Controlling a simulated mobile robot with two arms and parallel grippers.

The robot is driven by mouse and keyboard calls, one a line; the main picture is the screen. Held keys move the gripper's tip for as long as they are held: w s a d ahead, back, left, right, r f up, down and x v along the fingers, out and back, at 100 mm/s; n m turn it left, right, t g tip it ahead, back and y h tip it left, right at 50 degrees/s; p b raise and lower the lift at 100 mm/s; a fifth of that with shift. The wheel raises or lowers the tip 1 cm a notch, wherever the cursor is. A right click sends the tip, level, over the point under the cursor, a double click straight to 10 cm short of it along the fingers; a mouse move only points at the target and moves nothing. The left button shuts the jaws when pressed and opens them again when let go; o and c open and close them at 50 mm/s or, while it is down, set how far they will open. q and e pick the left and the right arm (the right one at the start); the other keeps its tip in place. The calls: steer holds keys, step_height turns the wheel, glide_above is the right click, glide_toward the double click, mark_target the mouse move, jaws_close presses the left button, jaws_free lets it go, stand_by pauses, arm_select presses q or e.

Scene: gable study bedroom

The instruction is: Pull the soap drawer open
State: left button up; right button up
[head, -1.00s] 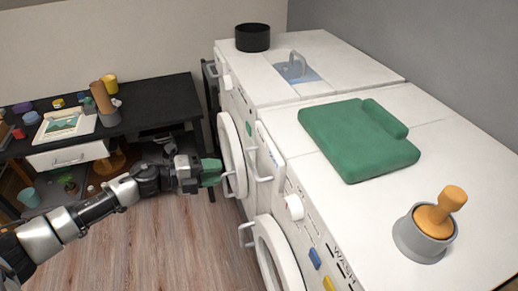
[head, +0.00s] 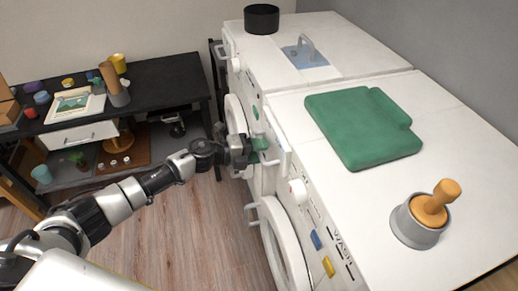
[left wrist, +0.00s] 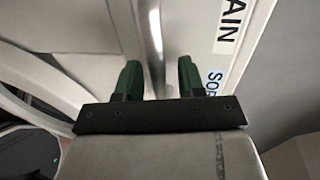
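The soap drawer (head: 280,138) is a white front with a bar handle (head: 270,161), on the near white washing machine (head: 300,215). My left gripper (head: 261,148) is at this handle, its green fingertips overlapping it in the head view. In the left wrist view the two green fingers (left wrist: 158,80) are apart, and a pale upright bar (left wrist: 152,35) shows between them. I cannot tell whether they touch it. A white panel (left wrist: 207,55) with lettering ending in "AIN" and a blue label lies just beyond. My right gripper is not in view.
A green folded cloth (head: 360,130) and a grey pot with a wooden-handled tool (head: 418,225) sit on the machine top. Round doors (head: 285,250) with handles are below the drawer. A black desk (head: 165,95) stands left; bare wood floor (head: 195,235) lies between.

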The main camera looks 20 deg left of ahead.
arm_select(q)
jaws_close()
steer(key=f+b+v, duration=0.2)
steer(key=f+v, duration=0.1)
steer(key=v, duration=1.2)
steer(key=shift+s+a, duration=0.2)
steer(key=shift+a, duration=0.1)
jaws_free()
